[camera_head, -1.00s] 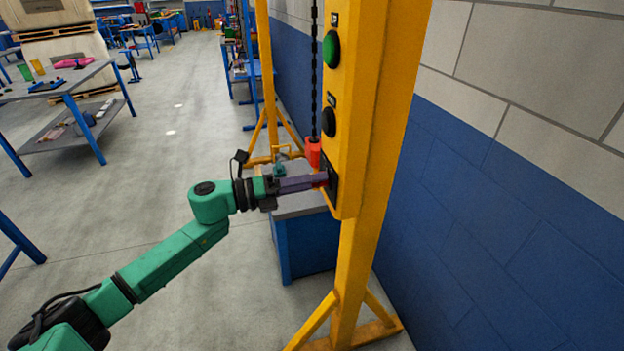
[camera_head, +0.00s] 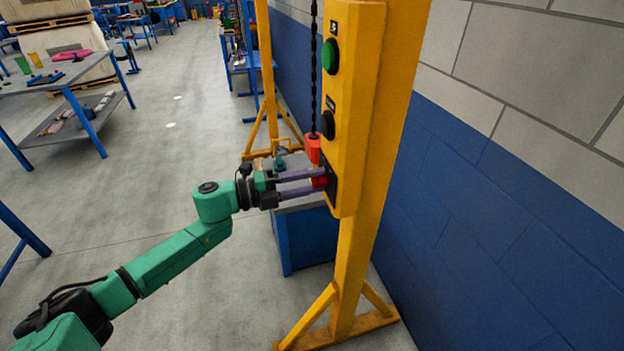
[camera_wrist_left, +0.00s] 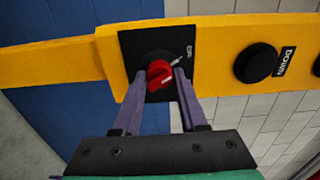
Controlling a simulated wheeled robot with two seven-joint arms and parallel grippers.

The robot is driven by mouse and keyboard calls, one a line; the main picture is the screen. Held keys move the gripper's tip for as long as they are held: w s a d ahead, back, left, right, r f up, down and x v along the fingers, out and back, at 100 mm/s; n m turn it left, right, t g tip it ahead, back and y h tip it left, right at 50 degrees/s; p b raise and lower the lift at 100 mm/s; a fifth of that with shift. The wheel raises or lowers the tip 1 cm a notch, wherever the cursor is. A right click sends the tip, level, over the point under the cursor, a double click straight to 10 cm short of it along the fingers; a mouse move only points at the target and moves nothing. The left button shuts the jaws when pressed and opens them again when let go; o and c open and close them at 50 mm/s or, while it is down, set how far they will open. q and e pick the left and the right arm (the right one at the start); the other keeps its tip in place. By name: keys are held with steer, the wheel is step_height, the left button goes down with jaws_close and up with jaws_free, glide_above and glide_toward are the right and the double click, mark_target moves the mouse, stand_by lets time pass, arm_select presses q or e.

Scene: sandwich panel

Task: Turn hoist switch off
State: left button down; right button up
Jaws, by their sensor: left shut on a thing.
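The hoist switch is a red rotary knob (camera_wrist_left: 160,75) on a black square plate (camera_wrist_left: 130,45), low on the yellow control panel (camera_head: 351,100). My left gripper (camera_head: 321,180) reaches it from the left. Its two purple fingers are shut on the red knob, one on each side, as the left wrist view (camera_wrist_left: 163,74) shows. In that view the knob sits tilted, and a small label, too blurred to read surely, lies to its upper right. In the head view the fingers partly hide the knob. My right gripper is not in view.
Above the switch sit a black button (camera_head: 328,125) and a green button (camera_head: 330,56). A black chain (camera_head: 314,70) with a red block (camera_head: 313,149) hangs close beside the panel. A blue-and-grey cabinet (camera_head: 306,240) stands behind my gripper. A wall is at the right.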

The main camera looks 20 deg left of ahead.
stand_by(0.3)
arm_select(q)
steer(key=shift+c, duration=2.3)
jaws_free()
steer(key=shift+a, duration=0.1)
steer(key=shift+s+a+f, duration=0.1)
steer(key=shift+a, duration=0.05)
steer(key=b+v, duration=0.4)
steer(key=v, duration=1)
steer(key=shift+a, duration=0.1)
